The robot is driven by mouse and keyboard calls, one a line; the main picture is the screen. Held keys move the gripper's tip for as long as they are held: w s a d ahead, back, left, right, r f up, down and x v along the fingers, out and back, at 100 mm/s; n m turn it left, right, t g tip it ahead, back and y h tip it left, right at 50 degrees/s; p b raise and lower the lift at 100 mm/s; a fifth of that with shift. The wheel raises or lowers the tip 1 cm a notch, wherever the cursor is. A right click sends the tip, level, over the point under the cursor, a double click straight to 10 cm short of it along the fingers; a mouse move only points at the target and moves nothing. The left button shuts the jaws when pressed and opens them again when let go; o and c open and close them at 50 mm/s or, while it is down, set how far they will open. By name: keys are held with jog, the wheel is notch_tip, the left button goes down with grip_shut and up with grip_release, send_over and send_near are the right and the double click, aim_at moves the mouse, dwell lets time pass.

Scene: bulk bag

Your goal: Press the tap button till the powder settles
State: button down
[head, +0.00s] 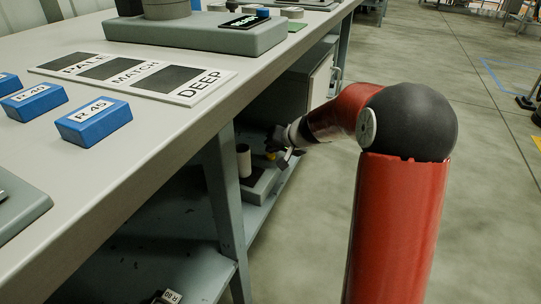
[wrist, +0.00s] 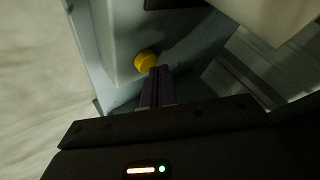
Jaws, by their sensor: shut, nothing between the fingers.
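The tap button is a small yellow round knob (head: 271,156) on a grey unit (head: 262,190) on the lower shelf under the bench. A pale upright cylinder (head: 244,160) stands on the same unit. In the wrist view the yellow button (wrist: 145,61) sits on a pale grey face, just beyond my fingertips. My gripper (wrist: 157,73) is shut and empty, its dark fingers together at the button's lower right edge. I cannot tell whether they touch it. In the head view my gripper (head: 283,157) is small and dark beside the button. No powder is visible.
The bench top (head: 150,45) overhangs the shelf (head: 262,218), and a bench leg (head: 224,185) stands left of the unit. A grey cabinet (head: 318,82) is behind. Blue blocks (head: 94,122) and a PALE/MATCH/DEEP card (head: 180,96) lie on top. Floor at right is open.

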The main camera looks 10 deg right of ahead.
aim_at(273, 157)
jog(key=shift+f+b, duration=0.5)
jog(key=shift+b, duration=0.2)
dwell(0.4)
jog(key=shift+r, duration=0.1)
jog(key=shift+r+p, duration=0.55)
jog(key=shift+r, duration=0.3)
jog(key=shift+r, duration=0.15)
jog(key=shift+r+p, duration=1.65)
jog(key=shift+r, duration=0.8)
jog(key=shift+f, duration=0.1)
